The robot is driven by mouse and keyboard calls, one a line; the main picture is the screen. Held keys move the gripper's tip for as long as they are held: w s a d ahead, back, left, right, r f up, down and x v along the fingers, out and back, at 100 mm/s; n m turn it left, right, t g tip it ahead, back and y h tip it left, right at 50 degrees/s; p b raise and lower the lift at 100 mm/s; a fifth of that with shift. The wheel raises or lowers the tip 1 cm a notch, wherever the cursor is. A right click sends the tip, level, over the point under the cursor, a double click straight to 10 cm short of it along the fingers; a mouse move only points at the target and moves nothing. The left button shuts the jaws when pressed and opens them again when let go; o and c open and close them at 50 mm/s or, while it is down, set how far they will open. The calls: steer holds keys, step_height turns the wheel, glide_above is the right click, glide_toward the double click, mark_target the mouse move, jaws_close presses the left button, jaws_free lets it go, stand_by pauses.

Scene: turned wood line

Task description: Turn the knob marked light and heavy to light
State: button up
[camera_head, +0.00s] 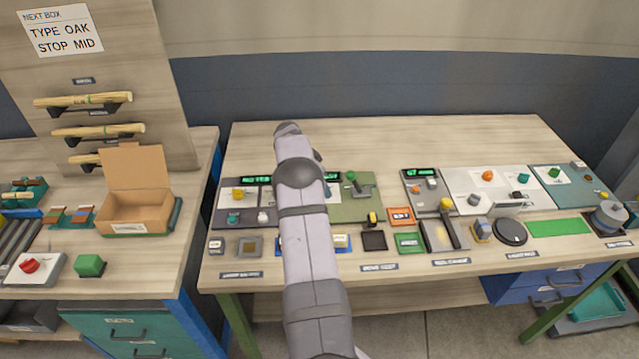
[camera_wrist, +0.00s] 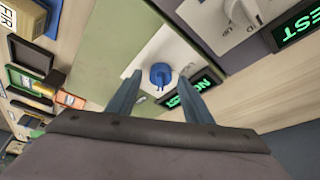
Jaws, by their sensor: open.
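In the wrist view a blue knob (camera_wrist: 160,74) with a small pointer sits on a white plate (camera_wrist: 146,58) on a green panel. My gripper (camera_wrist: 160,79) is open, with its two fingers apart on either side of the knob in that picture. I cannot tell how far the fingertips are above the knob, and no contact shows. A dark display with green letters (camera_wrist: 196,88) is beside the plate. No light or heavy marking is readable, so I cannot tell whether this is the marked knob.
In the head view, other panels carry an orange knob (camera_head: 488,175), a teal knob (camera_head: 523,178), a yellow knob (camera_head: 238,194) and a green-topped lever (camera_head: 352,177). An open cardboard box (camera_head: 136,207) stands on the left bench. The back of the main bench (camera_head: 430,140) is clear.

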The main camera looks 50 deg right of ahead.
steer(key=shift+f, duration=0.1)
steer(key=shift+c, duration=0.3)
steer(key=c, duration=1)
